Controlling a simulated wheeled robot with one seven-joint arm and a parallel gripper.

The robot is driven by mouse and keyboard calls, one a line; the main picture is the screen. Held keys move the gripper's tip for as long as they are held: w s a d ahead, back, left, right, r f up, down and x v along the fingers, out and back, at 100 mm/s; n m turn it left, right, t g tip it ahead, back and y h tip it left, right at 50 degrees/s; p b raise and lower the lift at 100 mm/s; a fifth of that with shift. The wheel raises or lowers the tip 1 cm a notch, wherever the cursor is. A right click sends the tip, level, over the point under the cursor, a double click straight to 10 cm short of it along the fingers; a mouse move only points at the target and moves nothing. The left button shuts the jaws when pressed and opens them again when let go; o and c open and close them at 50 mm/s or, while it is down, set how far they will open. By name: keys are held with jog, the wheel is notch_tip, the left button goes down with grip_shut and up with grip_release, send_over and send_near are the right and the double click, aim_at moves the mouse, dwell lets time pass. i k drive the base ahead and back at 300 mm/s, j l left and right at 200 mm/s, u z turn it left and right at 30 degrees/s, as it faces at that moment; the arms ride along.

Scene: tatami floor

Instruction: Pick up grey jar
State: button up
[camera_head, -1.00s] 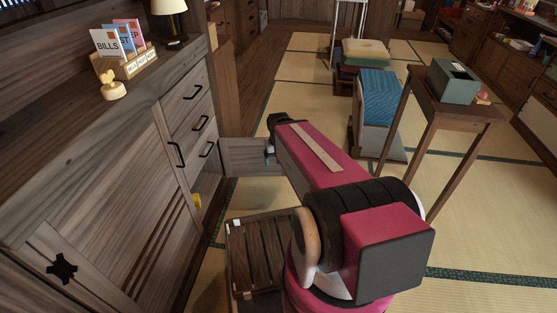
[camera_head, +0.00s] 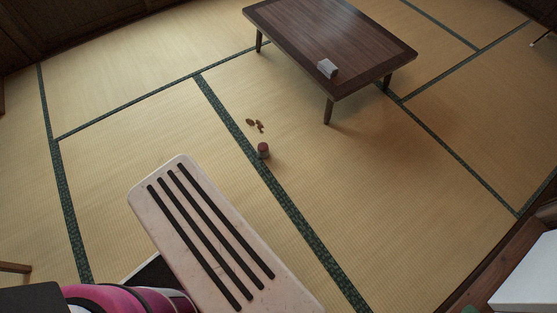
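No clearly grey jar can be made out. A small reddish-brown jar-like object (camera_head: 263,150) stands upright on the tatami near a dark green mat border, in the middle of the head view. A small pale grey-white object (camera_head: 327,68) sits on the low dark wooden table (camera_head: 285,35), near its front edge; I cannot tell whether it is a jar. My gripper is not in view; only a pink and black part of my arm shows at the bottom left.
Several small brown bits (camera_head: 256,125) lie just behind the reddish-brown object. A pale slab with black stripes (camera_head: 170,205) fills the lower middle. A wooden edge with a white surface (camera_head: 530,275) is at the lower right. The tatami around the small object is open.

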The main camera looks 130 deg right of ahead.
aim_at(263, 148)
jog(key=z, duration=5.1)
